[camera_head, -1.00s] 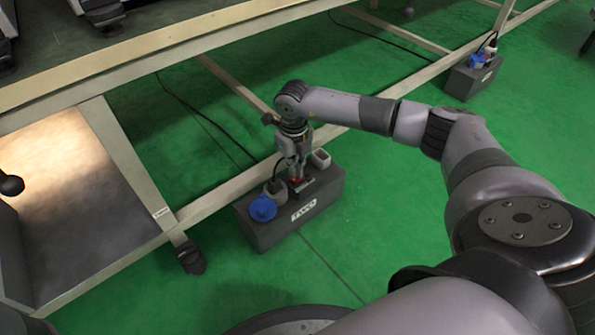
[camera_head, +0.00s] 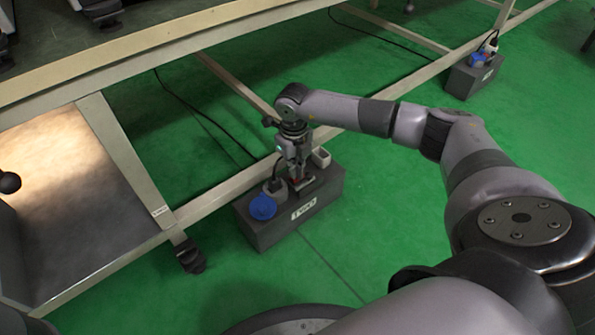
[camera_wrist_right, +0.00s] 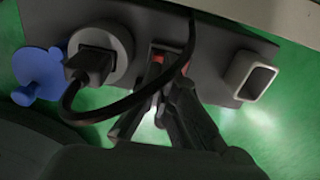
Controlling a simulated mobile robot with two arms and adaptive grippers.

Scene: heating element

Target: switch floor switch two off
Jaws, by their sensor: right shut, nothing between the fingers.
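Floor switch two is a dark grey box (camera_head: 290,220) with a white "TWO" label (camera_head: 303,209), standing on the green floor by the table frame. Its red rocker switch (camera_wrist_right: 168,56) shows in the wrist view, partly hidden behind my fingers and a black cable. My right gripper (camera_head: 296,179) points down at the top of the box. It also shows in the wrist view (camera_wrist_right: 168,70), with its fingertips at the red switch; it is shut and empty. I cannot tell if the tips press the switch. My left gripper is not in view.
A black plug (camera_wrist_right: 92,64) sits in the box's round socket, with a blue cap (camera_head: 263,207) beside it. Its cable loops across my fingers in the wrist view. A white-rimmed part (camera_wrist_right: 251,78) is on the other side. Another switch box (camera_head: 472,80) stands farther back. Table beams run close behind.

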